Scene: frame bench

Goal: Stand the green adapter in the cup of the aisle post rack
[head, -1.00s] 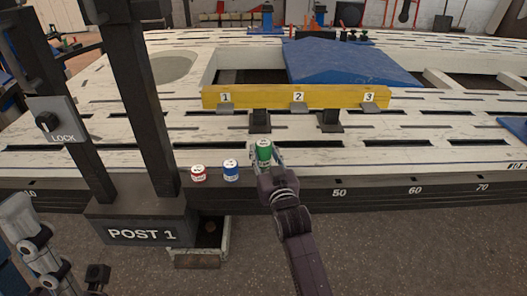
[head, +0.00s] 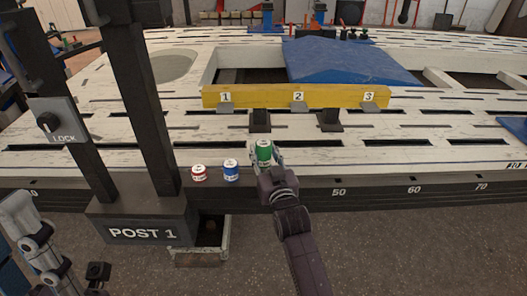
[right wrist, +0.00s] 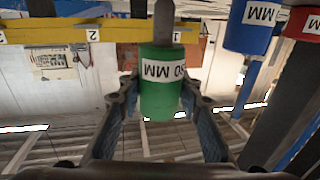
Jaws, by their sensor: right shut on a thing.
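The green adapter (head: 264,150) is upright in my right gripper (head: 266,158), near the front edge of the pale slotted bench. In the right wrist view the green adapter (right wrist: 162,95) sits between the two fingers of my right gripper (right wrist: 160,108), which are shut on it. A white label with dark lettering shows on its side. I cannot tell in the head view whether its base touches the bench. I cannot make out a rack cup for certain. Part of my left arm shows at lower left, but its fingers do not.
A blue adapter (head: 231,170) and a red adapter (head: 199,172) stand left of the green one. The dark post marked POST 1 (head: 150,110) rises at left, with an open box (head: 200,259) by its base. A yellow rail (head: 260,97) numbered 1 to 3 lies behind.

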